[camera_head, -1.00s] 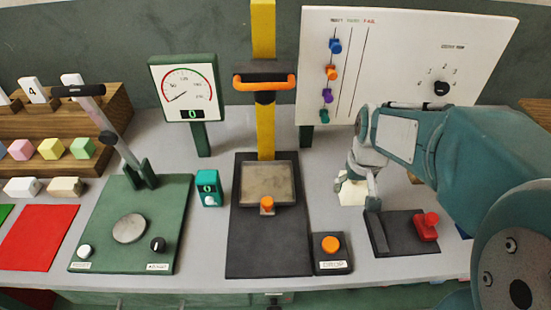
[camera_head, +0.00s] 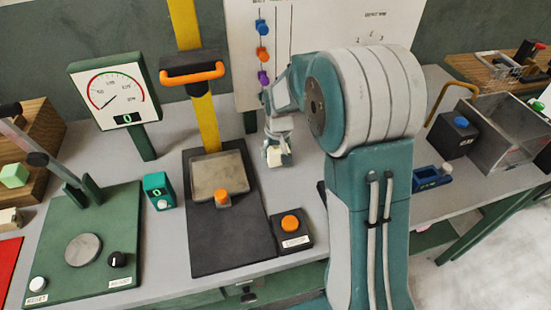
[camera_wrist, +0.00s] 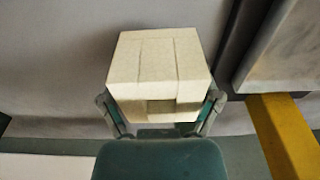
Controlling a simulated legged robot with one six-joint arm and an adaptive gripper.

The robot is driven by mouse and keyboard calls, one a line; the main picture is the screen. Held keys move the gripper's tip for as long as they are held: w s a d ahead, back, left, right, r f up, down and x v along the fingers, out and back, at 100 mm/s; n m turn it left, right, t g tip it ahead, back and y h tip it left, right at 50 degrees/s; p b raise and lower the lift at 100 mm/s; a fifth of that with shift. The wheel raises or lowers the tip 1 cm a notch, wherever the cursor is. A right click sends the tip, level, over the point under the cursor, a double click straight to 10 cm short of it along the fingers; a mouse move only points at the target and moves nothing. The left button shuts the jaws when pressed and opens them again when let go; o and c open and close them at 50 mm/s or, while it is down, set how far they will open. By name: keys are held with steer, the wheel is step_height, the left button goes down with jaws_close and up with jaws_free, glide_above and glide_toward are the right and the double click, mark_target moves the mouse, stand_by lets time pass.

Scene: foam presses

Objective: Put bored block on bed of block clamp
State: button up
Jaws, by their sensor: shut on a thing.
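The cream block (camera_head: 278,156) is in my gripper (camera_head: 279,148), above the grey bench, right of the orange-handled press. In the wrist view, the pale block (camera_wrist: 158,70) sits between the two fingers of my gripper (camera_wrist: 160,112), which touch its sides. It has faint seams on top and a dark notch in its near face. I cannot make out a bore through it. I cannot identify the block clamp for sure. My arm hides most of the bench right of the orange button box, where only a dark edge (camera_head: 321,192) shows.
The press (camera_head: 222,240) with its yellow column stands left of my gripper. The orange button box (camera_head: 290,226) is in front. A gauge (camera_head: 112,92) stands at the left and a white board (camera_head: 238,60) behind. A blue fixture (camera_head: 432,178) and metal bin (camera_head: 505,132) lie right.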

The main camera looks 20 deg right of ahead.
mark_target(276, 159)
steer(key=shift+w+f, duration=0.2)
steer(key=shift+f, duration=1.65)
steer(key=o, duration=0.8)
steer(key=shift+f, duration=0.1)
